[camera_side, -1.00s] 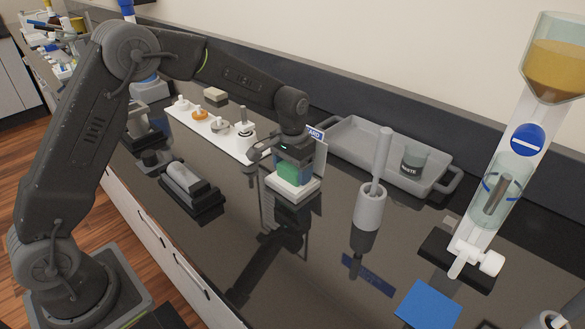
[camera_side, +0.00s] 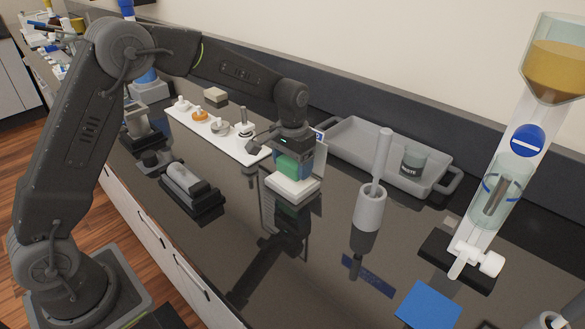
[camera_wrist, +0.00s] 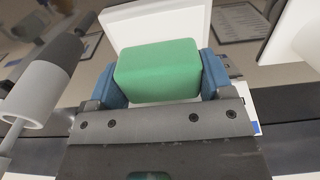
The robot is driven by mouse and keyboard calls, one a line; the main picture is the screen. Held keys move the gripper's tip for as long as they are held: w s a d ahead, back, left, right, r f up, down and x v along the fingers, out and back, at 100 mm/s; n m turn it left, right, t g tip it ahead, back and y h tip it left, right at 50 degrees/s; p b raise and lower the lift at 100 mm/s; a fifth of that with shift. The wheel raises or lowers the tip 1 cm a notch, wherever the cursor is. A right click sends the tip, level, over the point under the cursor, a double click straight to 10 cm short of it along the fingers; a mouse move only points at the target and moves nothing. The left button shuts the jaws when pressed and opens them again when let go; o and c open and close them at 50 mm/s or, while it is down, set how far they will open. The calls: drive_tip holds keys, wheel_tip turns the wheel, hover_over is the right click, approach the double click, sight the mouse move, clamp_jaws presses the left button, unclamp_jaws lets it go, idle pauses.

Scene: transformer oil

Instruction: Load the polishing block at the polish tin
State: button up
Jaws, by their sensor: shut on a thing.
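My gripper (camera_side: 292,160) is shut on a green block (camera_wrist: 157,72), which sits between its two blue fingers in the wrist view. In the side view the green block (camera_side: 287,169) is just above a white slab (camera_side: 295,191); I cannot tell whether they touch. The white slab also shows behind the block in the wrist view (camera_wrist: 160,22). On a white strip (camera_side: 238,150) to the left stand several small lidded or knobbed pieces, one of them orange (camera_side: 200,115). I cannot tell which piece, if any, is the polish tin.
A glass column (camera_side: 495,200) and a blue sheet (camera_side: 428,305) are farther right. A dark-based grey device (camera_side: 190,187) lies left.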

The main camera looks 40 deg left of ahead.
drive_tip(key=shift+r, duration=2.55)
